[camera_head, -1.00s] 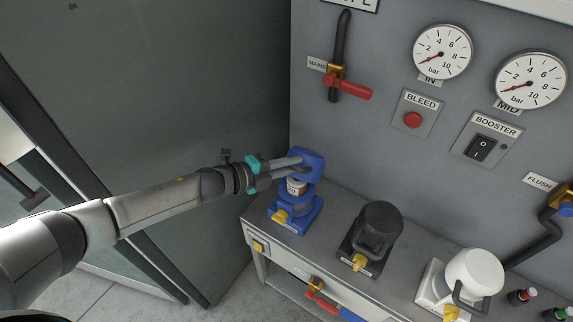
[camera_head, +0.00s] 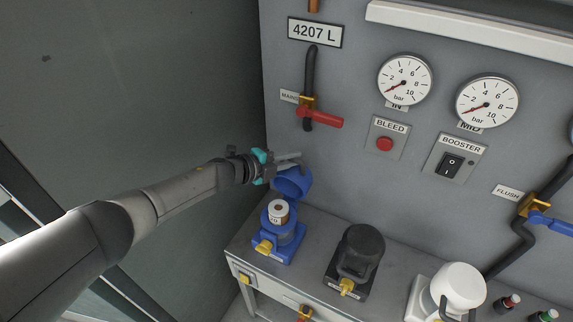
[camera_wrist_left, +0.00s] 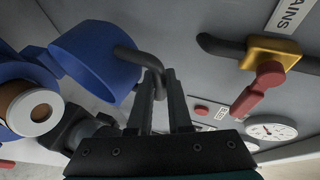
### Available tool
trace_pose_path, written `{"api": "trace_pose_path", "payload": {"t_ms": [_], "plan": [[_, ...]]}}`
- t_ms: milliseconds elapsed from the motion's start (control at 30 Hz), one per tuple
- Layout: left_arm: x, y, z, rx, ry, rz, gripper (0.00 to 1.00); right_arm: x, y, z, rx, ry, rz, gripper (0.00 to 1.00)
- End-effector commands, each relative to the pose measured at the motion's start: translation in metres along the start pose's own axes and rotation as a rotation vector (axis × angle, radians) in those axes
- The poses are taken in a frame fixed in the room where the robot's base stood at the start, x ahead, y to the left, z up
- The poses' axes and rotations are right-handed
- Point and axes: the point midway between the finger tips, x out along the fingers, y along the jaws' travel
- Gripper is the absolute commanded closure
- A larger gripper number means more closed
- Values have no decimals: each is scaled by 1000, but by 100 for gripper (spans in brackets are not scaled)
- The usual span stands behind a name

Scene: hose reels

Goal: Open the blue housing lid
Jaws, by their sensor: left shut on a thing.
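The blue housing (camera_head: 283,249) stands at the left end of the bench. Its blue lid (camera_head: 293,184) is tilted up and back, clear of the opening. A white-topped cartridge (camera_head: 279,211) with a brown band shows in the open top. My left gripper (camera_head: 288,160) is at the upper edge of the lid. In the left wrist view, the left gripper (camera_wrist_left: 164,78) is shut on the dark lid handle (camera_wrist_left: 146,59), which sticks out from the lid (camera_wrist_left: 97,60). The cartridge (camera_wrist_left: 32,107) is at the lower left there. My right gripper is out of view.
A black housing (camera_head: 360,250) and a white housing (camera_head: 457,287) stand to the right on the bench (camera_head: 310,262). The mains valve's red lever (camera_head: 322,117) is on the wall above the lid. A dark panel is at left.

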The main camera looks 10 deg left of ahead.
Motion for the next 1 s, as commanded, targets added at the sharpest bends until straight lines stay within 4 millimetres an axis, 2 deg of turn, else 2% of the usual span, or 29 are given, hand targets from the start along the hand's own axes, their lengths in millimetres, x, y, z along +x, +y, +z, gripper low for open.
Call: {"api": "trace_pose_path", "payload": {"t_ms": [33, 300, 900, 933, 1000], "plan": [[3, -5, 1, 1, 1, 14, 100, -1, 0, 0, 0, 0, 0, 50], [13, -7, 5, -30, 1, 78, 100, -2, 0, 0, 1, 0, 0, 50], [16, -9, 6, -41, 0, 95, 100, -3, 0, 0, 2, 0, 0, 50], [16, -9, 6, -41, 0, 95, 80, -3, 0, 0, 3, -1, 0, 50], [16, -9, 6, -41, 0, 95, 72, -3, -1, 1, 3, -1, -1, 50]]}}
